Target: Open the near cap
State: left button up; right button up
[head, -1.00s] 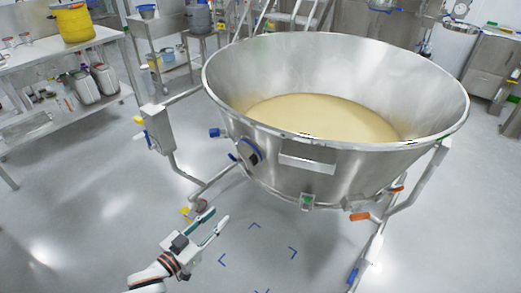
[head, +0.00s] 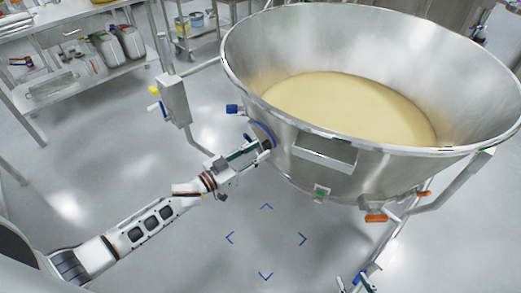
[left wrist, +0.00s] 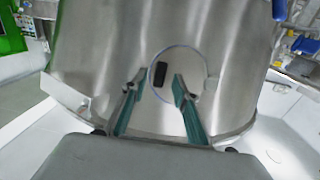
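The near cap is a round metal disc with a blue rim (head: 262,133) on the near left side of the steel bowl (head: 330,165). In the left wrist view the cap (left wrist: 187,58) faces me and appears seated, with a dark block-like handle (left wrist: 162,70) on it. My left gripper (head: 266,146) is at the cap and partly covers it. In the left wrist view its fingers (left wrist: 155,82) are apart, with the handle between and beyond their tips; contact is not clear. My right gripper (head: 352,280) shows only its fingertips at the bottom edge, apart and empty.
The bowl holds pale yellow material (head: 350,105) and stands on a tubular frame. A post with a box (head: 174,100) stands left of the cap. Orange handles (head: 376,218) stick out at right. Blue corner marks (head: 266,206) lie on clear floor.

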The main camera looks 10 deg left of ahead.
pick_arm(q)
jog(key=shift+w+d, duration=0.45)
jog(key=shift+w, duration=0.15)
grip_shut()
jog(key=shift+a, duration=0.15)
